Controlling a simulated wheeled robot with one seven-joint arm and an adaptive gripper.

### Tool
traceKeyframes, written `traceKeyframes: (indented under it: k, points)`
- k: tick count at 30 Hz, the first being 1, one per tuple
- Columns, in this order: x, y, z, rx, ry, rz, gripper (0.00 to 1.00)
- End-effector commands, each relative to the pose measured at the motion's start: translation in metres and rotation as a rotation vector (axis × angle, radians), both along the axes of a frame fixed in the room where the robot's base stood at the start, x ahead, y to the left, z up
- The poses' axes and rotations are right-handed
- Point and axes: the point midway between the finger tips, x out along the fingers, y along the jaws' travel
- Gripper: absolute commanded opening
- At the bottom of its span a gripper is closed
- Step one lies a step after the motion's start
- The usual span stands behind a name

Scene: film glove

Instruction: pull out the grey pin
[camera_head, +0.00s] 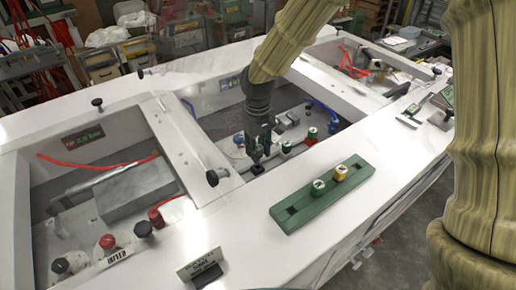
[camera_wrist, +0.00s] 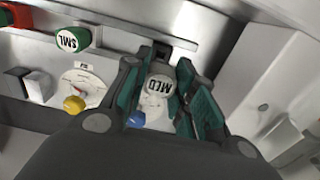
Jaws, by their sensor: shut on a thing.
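My gripper (camera_head: 260,150) reaches down into the middle bay of the white frame. In the wrist view, its teal-padded fingers (camera_wrist: 158,75) are shut on the grey pin (camera_wrist: 160,90), whose pale round top reads "MED". The pin sits between the two fingers. Its lower end is hidden, so I cannot tell how deep it sits. In the head view my gripper covers the pin.
A green block (camera_head: 322,193) with two pins lies on the white ledge (camera_head: 240,215). Black knobs (camera_head: 212,178) stand up from the frame.

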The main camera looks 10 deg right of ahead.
Motion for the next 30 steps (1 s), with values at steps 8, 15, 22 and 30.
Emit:
traceKeyframes:
  k: [8,15,22,30]
  points:
    - [0.0,0.0,0.001,0.0,0.0,0.0,0.02]
    - [0.0,0.0,0.008,0.0,-0.001,0.0,0.02]
    - [0.0,0.0,0.02,0.0,-0.002,0.0,0.02]
    - [0.0,0.0,0.031,0.0,0.0,0.001,0.02]
